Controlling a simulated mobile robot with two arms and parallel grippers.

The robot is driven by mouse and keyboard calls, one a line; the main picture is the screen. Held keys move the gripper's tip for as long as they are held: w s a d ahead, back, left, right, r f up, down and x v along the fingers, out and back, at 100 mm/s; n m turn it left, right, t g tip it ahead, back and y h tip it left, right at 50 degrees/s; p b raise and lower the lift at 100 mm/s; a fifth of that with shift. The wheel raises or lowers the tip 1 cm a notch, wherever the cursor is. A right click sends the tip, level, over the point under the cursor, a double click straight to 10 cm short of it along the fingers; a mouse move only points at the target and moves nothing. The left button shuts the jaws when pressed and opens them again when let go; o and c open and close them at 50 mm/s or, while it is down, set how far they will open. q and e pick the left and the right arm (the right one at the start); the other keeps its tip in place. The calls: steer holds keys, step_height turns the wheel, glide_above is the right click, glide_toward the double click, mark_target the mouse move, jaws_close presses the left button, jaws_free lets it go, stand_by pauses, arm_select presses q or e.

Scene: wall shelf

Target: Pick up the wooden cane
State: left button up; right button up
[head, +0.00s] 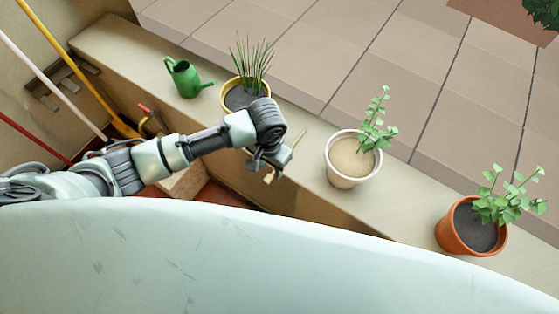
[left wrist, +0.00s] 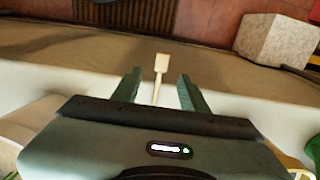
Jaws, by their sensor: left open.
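My left gripper (head: 270,163) is open, above the inner edge of the ledge in the head view. A thin pale wooden stick with a wider flat end (left wrist: 161,63) shows between its two open fingers in the left wrist view. In the head view part of this stick (head: 298,139) shows beside the gripper, the rest hidden behind it. I cannot tell whether this stick is the wooden cane, or whether a finger touches it. Long yellow (head: 75,67), white (head: 52,83) and red (head: 32,137) poles lean at the left wall. My right gripper is not in view.
The ledge (head: 300,170) bears a green watering can (head: 184,78), a yellow-rimmed pot (head: 240,98), a white pot (head: 349,160) and an orange pot (head: 470,228). A pale block (left wrist: 277,40) stands at the wrist view's upper right.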

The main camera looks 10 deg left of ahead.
mark_target(270, 175)
arm_select(q)
step_height(270, 175, down, 4)
steer(key=shift+w+f, duration=0.1)
steer(key=shift+f, duration=0.1)
steer(key=shift+r, duration=0.1)
jaws_close()
steer(key=shift+r, duration=0.15)
